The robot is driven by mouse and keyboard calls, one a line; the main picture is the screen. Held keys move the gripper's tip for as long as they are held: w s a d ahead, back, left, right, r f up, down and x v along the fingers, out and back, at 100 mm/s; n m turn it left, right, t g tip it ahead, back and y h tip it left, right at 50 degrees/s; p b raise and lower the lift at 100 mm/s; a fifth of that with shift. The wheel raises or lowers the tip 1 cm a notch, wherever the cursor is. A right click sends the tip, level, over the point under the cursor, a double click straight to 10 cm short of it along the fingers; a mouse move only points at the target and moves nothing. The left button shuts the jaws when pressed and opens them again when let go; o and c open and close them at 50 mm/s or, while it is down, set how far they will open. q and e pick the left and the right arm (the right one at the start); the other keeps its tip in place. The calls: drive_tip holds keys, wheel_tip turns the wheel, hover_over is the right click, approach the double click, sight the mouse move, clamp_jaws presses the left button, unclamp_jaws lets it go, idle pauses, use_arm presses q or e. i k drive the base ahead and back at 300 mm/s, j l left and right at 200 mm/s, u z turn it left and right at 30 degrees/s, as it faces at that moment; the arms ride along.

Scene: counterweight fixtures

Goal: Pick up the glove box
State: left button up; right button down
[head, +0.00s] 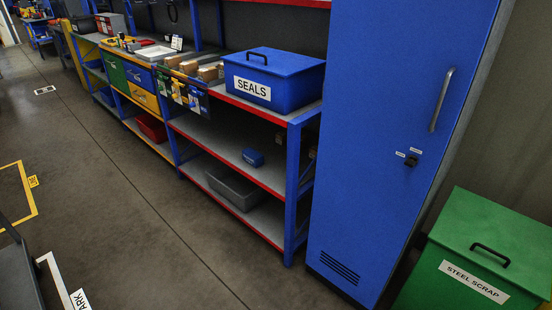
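A small blue box (252,157) lies on the middle shelf of the grey shelf unit with red edges; it may be the glove box, but it is too small to tell. A larger blue lidded box labelled SEALS (273,80) stands on the top of the same unit. No other thing that I can make out as a glove box shows. Neither of my grippers is in view.
A grey bin (236,187) sits on the bottom shelf. A tall blue cabinet (392,140) stands right of the shelves, and a green STEEL SCRAP bin (484,240) beside it. A red bin (152,127) is further left. The grey floor (130,200) before the shelves is clear.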

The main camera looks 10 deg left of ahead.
sight(253, 157)
drive_tip(key=i+j+z, duration=0.15)
drive_tip(key=z, duration=0.2)
drive_tip(key=j+z, duration=0.35)
drive_tip(key=i+j+z, duration=0.15)
drive_tip(key=j+z, duration=0.2)
